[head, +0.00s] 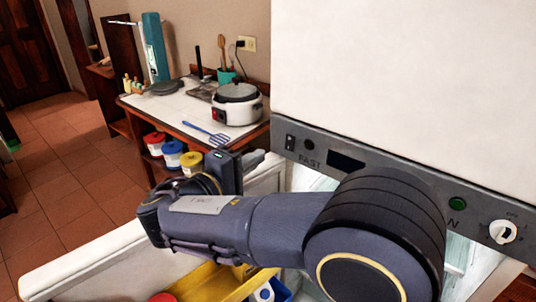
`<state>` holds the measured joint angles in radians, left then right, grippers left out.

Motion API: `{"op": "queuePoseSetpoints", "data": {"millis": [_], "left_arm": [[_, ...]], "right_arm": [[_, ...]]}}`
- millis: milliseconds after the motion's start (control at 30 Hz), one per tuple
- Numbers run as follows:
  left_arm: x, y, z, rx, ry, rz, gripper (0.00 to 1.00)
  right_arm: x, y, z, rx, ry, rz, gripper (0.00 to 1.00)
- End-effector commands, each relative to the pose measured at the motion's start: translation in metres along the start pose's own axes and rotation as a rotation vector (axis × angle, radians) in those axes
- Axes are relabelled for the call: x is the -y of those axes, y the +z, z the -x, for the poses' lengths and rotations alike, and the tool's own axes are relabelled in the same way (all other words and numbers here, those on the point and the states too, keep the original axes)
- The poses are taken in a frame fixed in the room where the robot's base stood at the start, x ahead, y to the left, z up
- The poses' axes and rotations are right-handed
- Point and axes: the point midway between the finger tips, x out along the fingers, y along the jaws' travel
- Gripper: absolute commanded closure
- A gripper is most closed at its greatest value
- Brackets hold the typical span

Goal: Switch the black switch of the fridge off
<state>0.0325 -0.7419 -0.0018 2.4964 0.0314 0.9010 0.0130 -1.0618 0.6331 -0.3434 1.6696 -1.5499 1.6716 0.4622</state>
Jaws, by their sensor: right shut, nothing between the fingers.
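The fridge (400,80) is the large white body at the upper right. A grey control panel (400,172) runs along its lower edge. The black switch (290,142) is a small upright rectangle at the panel's left end; whether it is on or off is too small to tell. My right arm reaches in from the lower right across the fridge's open lower part. My right gripper (226,168) is shut and empty, left of and slightly below the switch, apart from it in the picture. My left gripper is not in view.
The panel also carries a round black button (309,145), a dark display (346,161), a green button (457,204) and a white dial (502,231). The open white door (90,258) extends at lower left. Behind stands a counter with a rice cooker (237,104) and a blue spatula (206,133).

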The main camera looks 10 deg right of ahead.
Motion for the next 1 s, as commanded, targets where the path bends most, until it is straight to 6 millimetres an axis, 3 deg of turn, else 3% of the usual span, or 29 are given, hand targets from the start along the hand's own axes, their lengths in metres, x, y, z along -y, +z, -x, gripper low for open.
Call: {"op": "queuePoseSetpoints", "data": {"millis": [100, 300, 733, 867, 967, 1000], "left_arm": [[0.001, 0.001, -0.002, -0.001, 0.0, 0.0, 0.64], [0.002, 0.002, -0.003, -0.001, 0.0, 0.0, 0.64], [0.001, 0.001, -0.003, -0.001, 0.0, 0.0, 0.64], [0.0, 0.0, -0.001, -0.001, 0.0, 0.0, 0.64], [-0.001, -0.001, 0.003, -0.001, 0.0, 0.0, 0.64], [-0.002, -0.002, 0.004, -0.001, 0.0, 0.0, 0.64]], "right_arm": [[-0.001, 0.0, 0.021, -0.003, 0.001, -0.001, 1.0], [-0.004, 0.0, 0.037, -0.001, 0.001, 0.0, 1.0], [-0.001, 0.005, 0.032, 0.01, -0.027, 0.005, 1.0], [0.017, 0.034, -0.004, 0.066, -0.193, 0.03, 1.0], [0.048, 0.082, -0.04, 0.134, -0.451, 0.037, 1.0], [0.064, 0.107, -0.051, 0.162, -0.578, 0.027, 1.0]]}}
